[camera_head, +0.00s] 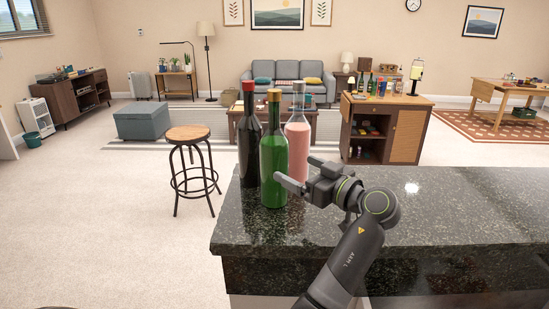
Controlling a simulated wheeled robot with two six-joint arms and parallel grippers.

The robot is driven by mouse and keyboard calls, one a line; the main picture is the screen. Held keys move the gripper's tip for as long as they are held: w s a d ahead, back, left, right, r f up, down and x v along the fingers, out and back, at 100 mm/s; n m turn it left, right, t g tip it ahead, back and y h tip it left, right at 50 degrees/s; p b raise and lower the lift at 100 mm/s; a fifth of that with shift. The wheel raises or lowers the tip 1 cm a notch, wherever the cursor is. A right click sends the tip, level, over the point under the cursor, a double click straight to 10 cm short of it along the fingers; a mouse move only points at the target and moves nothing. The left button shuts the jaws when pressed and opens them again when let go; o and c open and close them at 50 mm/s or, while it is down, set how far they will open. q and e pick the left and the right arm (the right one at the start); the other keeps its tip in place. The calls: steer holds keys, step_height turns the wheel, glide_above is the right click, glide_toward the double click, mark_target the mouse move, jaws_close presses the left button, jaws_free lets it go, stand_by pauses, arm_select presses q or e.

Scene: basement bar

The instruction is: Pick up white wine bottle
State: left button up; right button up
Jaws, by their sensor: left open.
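Three bottles stand upright close together at the left end of a dark speckled stone counter (440,208). The green bottle (273,170) with a gold cap is nearest to me. A dark, nearly black bottle (248,145) with a red cap stands behind it to the left. A clear bottle with pink contents (297,140) stands behind it to the right, partly hidden. No label shows which one is the white wine. My left gripper (291,170) is open and empty just right of the green bottle, fingers pointing left toward it. I cannot tell whether it touches. My right gripper is not in view.
The counter is clear to the right, and its left edge is close to the bottles. A round wooden stool (189,135) stands on the floor to the left. A wooden cabinet (388,132) with small items stands beyond the counter.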

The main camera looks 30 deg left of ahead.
mark_target(285, 161)
arm_select(q)
steer(key=p+x, duration=0.1)
steer(key=x, duration=0.2)
steer(key=shift+w+r, duration=0.1)
steer(key=shift+w+a, duration=0.1)
steer(key=shift+a, duration=0.45)
steer(key=p+x, duration=0.3)
steer(key=x, duration=0.1)
steer(key=shift+a+r+p, duration=0.1)
steer(key=shift+p, duration=0.3)
steer(key=shift+w+a+f, duration=0.1)
steer(key=shift+a+f, duration=0.15)
steer(key=shift+a, duration=0.25)
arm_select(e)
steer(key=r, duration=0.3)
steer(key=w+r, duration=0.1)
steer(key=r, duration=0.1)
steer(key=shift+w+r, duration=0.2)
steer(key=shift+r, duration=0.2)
arm_select(q)
steer(key=shift+d, duration=0.1)
steer(key=shift+c, duration=0.4)
steer(key=c, duration=1.7)
steer(key=shift+r, duration=0.25)
steer(key=shift+c, duration=0.8)
steer(key=shift+w+f, duration=0.1)
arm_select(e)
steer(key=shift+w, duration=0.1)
